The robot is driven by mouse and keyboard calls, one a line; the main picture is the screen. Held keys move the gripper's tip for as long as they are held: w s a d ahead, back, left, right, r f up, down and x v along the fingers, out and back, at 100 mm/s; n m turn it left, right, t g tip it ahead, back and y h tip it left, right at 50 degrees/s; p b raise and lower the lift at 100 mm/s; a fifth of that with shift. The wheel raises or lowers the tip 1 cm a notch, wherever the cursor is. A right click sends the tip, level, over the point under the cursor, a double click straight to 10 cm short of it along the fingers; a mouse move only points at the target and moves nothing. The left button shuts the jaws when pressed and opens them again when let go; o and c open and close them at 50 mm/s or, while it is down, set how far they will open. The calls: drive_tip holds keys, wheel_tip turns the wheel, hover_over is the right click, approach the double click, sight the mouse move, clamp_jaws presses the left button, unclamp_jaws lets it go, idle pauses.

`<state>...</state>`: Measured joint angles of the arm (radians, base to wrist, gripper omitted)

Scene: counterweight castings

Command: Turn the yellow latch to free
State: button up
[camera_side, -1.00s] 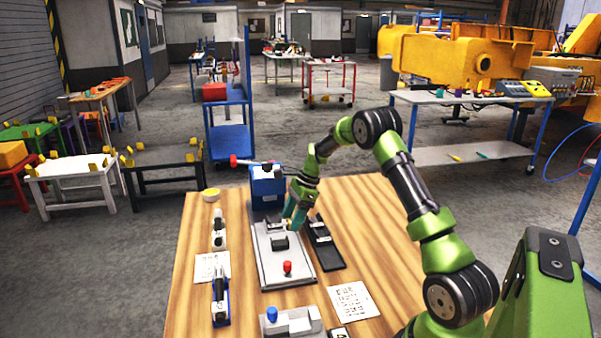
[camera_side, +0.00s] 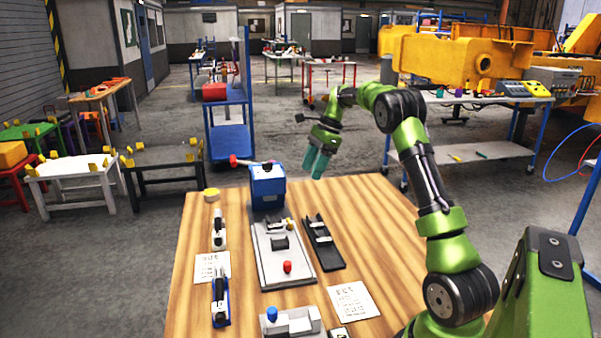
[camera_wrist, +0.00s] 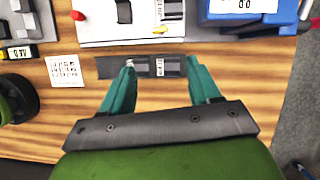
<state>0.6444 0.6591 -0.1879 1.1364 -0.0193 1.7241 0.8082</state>
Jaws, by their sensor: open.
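The yellow latch (camera_side: 290,224) is a small piece near the far right corner of the light grey fixture plate (camera_side: 275,268). In the wrist view a yellow bit (camera_wrist: 160,28) shows at the near edge of the plate; its exact turn is too small to tell. A dark block (camera_side: 280,243) and a red knob (camera_side: 287,267) are on the same plate. My gripper (camera_side: 316,166), with teal fingers, is raised well above and behind the latch, apart from it.
A blue box-shaped unit (camera_side: 267,188) with a red-ended lever stands behind the plate. A black tray (camera_side: 322,243) lies just right of the plate. A paper sheet (camera_side: 352,304) lies nearer. The wooden table (camera_side: 385,225) is clear at the right.

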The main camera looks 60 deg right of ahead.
drive_tip(key=shift+r, duration=0.15)
drive_tip(key=w+a+n+g+h, duration=0.1)
drive_tip(key=w+a+g+h, duration=0.1)
drive_tip(key=w+a, duration=0.4)
drive_tip(key=shift+m+g+h, duration=0.4)
drive_tip(key=shift+m+h, duration=0.1)
drive_tip(key=shift+h, duration=0.3)
drive_tip(key=f, duration=0.5)
drive_tip(key=s+f, duration=0.1)
drive_tip(key=f, duration=0.9)
drive_tip(key=shift+s+d+f, duration=0.25)
drive_tip(key=shift+s+f, duration=0.05)
drive_tip(key=shift+s, duration=0.1)
